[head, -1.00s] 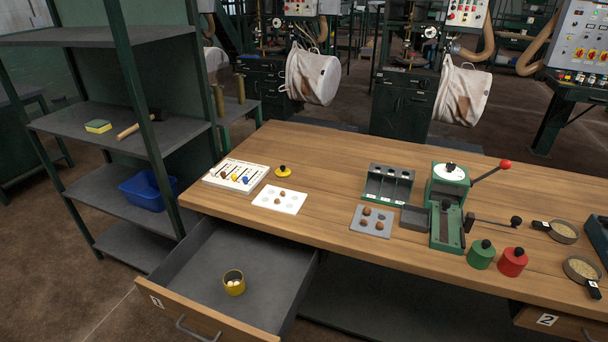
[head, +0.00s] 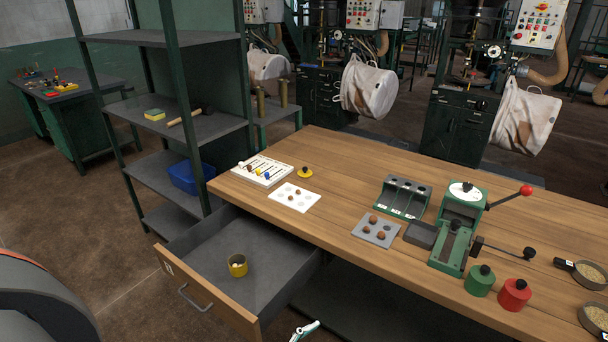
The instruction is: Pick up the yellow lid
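The yellow lid (head: 305,172), a small disc with a dark knob, lies on the wooden table near its far left part, just right of a white board with coloured pegs. A yellow cup (head: 237,265) with pale pieces inside stands in the open drawer (head: 205,270). A small part of a gripper or arm of mine shows at the bottom edge, far from the lid; I cannot tell which side it belongs to or whether it is open. No full gripper is visible.
A white card with brown pieces (head: 294,197) lies in front of the lid. The white peg board (head: 262,170) is beside it. A grey tray (head: 376,230), green rack (head: 403,196) and green press (head: 459,230) stand further right. The open drawer juts out at the table's front left.

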